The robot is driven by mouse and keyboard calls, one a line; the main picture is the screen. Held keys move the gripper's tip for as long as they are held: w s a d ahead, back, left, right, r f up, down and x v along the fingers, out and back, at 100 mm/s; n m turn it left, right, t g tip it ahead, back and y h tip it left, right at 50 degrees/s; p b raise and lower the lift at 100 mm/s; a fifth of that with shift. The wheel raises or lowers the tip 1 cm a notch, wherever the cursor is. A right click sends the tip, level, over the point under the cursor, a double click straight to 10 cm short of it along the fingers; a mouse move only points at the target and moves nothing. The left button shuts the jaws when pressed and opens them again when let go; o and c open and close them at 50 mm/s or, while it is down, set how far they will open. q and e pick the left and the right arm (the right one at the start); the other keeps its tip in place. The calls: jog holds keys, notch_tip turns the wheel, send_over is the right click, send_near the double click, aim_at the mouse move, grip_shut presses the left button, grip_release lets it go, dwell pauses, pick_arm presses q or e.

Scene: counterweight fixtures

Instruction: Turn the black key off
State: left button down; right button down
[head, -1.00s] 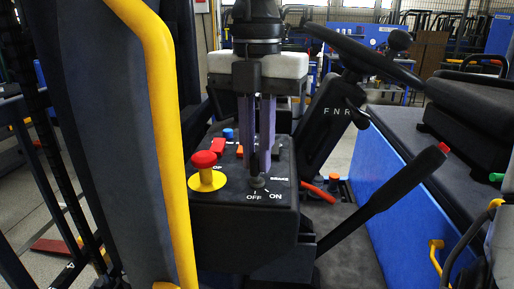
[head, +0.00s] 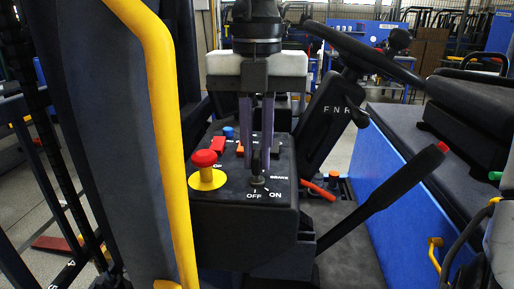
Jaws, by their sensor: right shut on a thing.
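My right gripper (head: 258,158) comes down from the top centre, with a white and black body and two purple fingers. It is shut on the black key (head: 257,168), which stands upright in its switch on the dark control panel (head: 225,193). The OFF and ON labels are printed on the panel just in front of the key, OFF to the left and ON to the right. I cannot tell exactly which mark the key points at. My left gripper is not in view.
A red mushroom button (head: 204,158) on a yellow base stands left of the key. A red switch (head: 218,145) and a blue button (head: 228,132) sit behind. A black lever (head: 385,200) with a red tip rises at right. A yellow rail (head: 165,130) stands at left.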

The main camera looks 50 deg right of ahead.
aim_at(257, 153)
jog(key=c, duration=1.8)
grip_release()
jog(key=shift+r, duration=0.15)
notch_tip(257, 153, up, 10)
jog(key=p, duration=0.1)
